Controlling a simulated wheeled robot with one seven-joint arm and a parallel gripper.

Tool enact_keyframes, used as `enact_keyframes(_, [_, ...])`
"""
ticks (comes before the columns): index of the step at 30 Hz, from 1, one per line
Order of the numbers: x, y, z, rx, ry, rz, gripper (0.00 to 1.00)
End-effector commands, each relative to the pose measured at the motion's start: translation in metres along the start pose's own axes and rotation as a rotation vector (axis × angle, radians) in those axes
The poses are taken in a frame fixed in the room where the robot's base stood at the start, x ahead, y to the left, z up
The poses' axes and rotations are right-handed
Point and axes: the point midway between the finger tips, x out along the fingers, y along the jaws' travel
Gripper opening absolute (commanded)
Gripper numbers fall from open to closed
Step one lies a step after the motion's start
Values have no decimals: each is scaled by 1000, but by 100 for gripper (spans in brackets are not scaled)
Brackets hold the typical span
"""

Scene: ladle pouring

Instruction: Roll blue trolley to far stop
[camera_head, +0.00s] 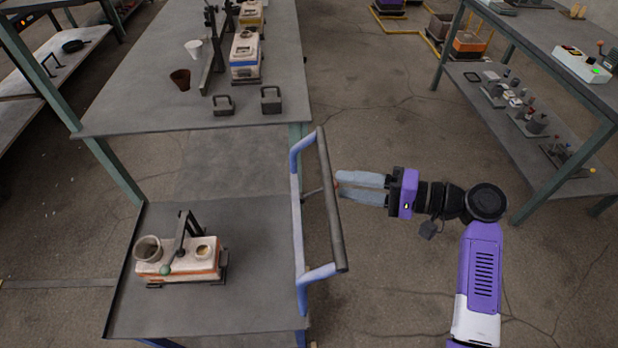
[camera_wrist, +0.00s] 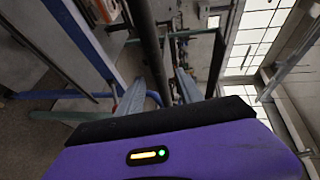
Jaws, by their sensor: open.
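The blue trolley (camera_head: 298,240) stands at the lower left in the head view, with a flat grey deck (camera_head: 250,300) and a dark handle bar (camera_head: 331,210) on blue brackets at its right end. On the deck sits a white and orange mould box (camera_head: 190,262) with a small crucible (camera_head: 148,248) and a dark lever with a green knob. My gripper (camera_head: 338,188) is open, its two pale fingers pointing left at the handle bar, close to it. The wrist view shows the bar (camera_wrist: 148,45) running between the spread fingers (camera_wrist: 160,90). Whether they touch it I cannot tell.
A grey workbench (camera_head: 150,90) with moulds, cups and two weights stands beyond the trolley. A shelved table (camera_head: 530,150) is at the right, a rack (camera_head: 60,60) at the left. Orange-marked floor bays (camera_head: 430,45) lie at the back. Floor between trolley and right table is mostly clear.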

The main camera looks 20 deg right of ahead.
Motion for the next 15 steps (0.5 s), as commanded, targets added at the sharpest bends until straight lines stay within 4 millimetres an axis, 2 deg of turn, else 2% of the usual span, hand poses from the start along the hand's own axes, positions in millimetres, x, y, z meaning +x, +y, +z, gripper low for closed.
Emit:
enact_keyframes(5, [8,1,8,13,-31,7,43])
enact_keyframes(15, [58,1,9,11,-29,8,43])
